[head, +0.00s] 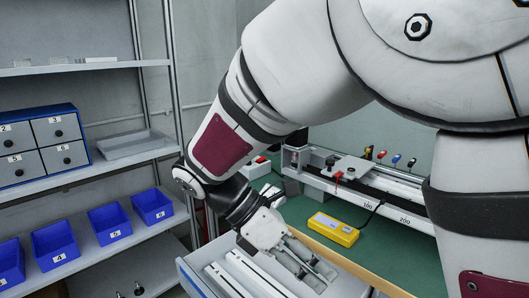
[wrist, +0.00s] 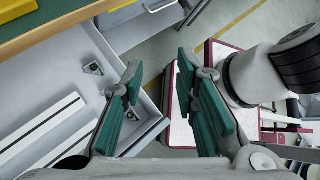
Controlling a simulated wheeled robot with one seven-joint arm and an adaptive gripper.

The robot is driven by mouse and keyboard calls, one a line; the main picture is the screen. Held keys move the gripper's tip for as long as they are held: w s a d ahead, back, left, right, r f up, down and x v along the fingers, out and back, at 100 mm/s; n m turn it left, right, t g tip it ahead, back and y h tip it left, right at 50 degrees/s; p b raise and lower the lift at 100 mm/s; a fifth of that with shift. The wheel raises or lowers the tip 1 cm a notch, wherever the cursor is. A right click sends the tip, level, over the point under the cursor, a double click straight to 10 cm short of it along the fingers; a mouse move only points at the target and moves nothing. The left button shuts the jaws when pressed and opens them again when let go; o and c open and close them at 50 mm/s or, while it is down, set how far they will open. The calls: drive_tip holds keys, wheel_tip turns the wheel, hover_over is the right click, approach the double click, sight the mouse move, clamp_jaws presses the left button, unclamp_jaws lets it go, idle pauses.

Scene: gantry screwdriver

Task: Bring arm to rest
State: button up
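My arm reaches from the right across the head view, and my gripper (head: 304,264) hangs at the lower middle, over an open drawer (head: 189,277). In the wrist view my gripper (wrist: 160,90) has its two green-padded fingers wide apart with nothing between them. The drawer (wrist: 100,50) shows to the left there, with its corner near the left finger. White rails (wrist: 50,125) lie in the drawer, and small metal brackets (wrist: 93,69) sit near its side.
A green-topped bench (head: 380,240) bears a yellow device (head: 333,229) and a gantry rail (head: 370,190) close behind my gripper. Left stands a shelf with blue bins (head: 109,222), a drawer cabinet (head: 40,145) and a grey tray (head: 130,145). Floor (wrist: 255,25) shows beyond the drawer.

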drive_tip(key=s+d+r+m+t+y, duration=0.1)
drive_tip(key=s+d+m+y, duration=0.45)
drive_tip(key=s+m, duration=0.5)
drive_tip(key=s+d+r+m+t+y, duration=0.15)
drive_tip(key=s+d+m+y, duration=0.35)
drive_tip(key=s+m, duration=0.55)
wheel_tip(320, 180, up, 24)
drive_tip(key=d+t+p, duration=0.1)
drive_tip(key=t+p, duration=0.3)
drive_tip(key=p, duration=1.8)
drive_tip(key=shift+w+h, duration=0.3)
drive_tip(key=shift+h, duration=0.15)
drive_tip(key=shift+a, duration=0.1)
